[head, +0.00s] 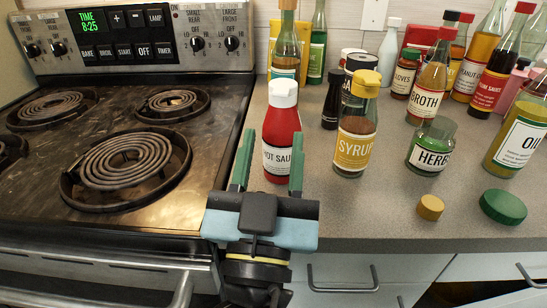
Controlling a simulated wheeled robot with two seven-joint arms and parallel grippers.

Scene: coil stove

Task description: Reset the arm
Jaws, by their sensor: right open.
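My right gripper (272,140) comes up from the bottom middle of the head view, in front of the counter edge. Its two green fingers point away from me and stand wide apart, with nothing gripped. A red hot sauce bottle (282,122) with a white cap stands upright on the counter. It shows between the fingers; I cannot tell whether the fingertips reach alongside it. The gripper body hides part of the counter's front edge. My left gripper is not in view.
A coil stove (60,195) fills the left side. Right of the hot sauce stand a syrup bottle (355,140) and a herbs jar (432,150). A cork (430,207) and a green lid (502,206) lie near the front edge. Several more bottles crowd the back right.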

